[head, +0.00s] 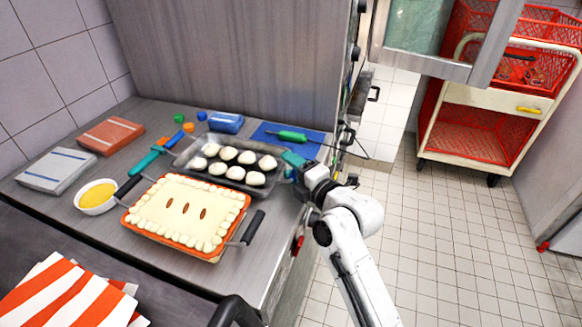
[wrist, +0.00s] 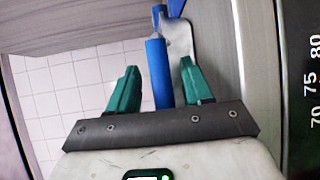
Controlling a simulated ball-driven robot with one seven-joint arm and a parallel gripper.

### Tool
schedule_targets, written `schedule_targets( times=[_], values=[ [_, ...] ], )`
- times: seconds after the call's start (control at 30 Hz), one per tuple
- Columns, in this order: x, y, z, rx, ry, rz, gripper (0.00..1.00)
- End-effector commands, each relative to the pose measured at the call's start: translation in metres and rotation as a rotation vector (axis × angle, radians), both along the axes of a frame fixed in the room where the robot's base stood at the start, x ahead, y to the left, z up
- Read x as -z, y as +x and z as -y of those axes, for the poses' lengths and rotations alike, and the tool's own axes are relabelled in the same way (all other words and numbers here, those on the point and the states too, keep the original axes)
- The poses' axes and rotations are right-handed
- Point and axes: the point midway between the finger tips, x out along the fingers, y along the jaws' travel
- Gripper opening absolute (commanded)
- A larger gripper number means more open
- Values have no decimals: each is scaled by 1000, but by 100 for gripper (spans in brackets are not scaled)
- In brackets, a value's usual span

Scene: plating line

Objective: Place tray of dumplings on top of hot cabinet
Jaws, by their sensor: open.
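A dark metal tray (head: 188,181) holding several round white dumplings (head: 246,157) sits on the steel counter. My gripper (head: 293,160) is at this tray's right end, its green fingers low beside the rim. In the wrist view the gripper (wrist: 155,88) is open, with a blue bar (wrist: 159,75) between its fingers. A gap shows on both sides of the bar, which meets a grey metal piece at its far end. I cannot tell what the bar belongs to. A large grey steel cabinet (head: 230,50) stands behind the counter; its top is out of view.
An orange dish (head: 185,209) with a pale crust and dark handles sits in front of the tray. A yellow-filled bowl (head: 97,196) is to the left. A green-handled tool (head: 290,136) lies on a blue mat (head: 312,149) behind. A red-basket cart (head: 485,110) stands right, beyond open tiled floor.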

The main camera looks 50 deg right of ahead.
Motion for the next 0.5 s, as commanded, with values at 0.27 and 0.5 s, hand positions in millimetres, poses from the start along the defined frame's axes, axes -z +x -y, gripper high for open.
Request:
schedule_targets(
  times=[0.27,0.5],
  values=[
    [-2,-49,-11,0,-1,-2,50],
    [-7,-91,-22,-1,0,-3,50]
  ],
)
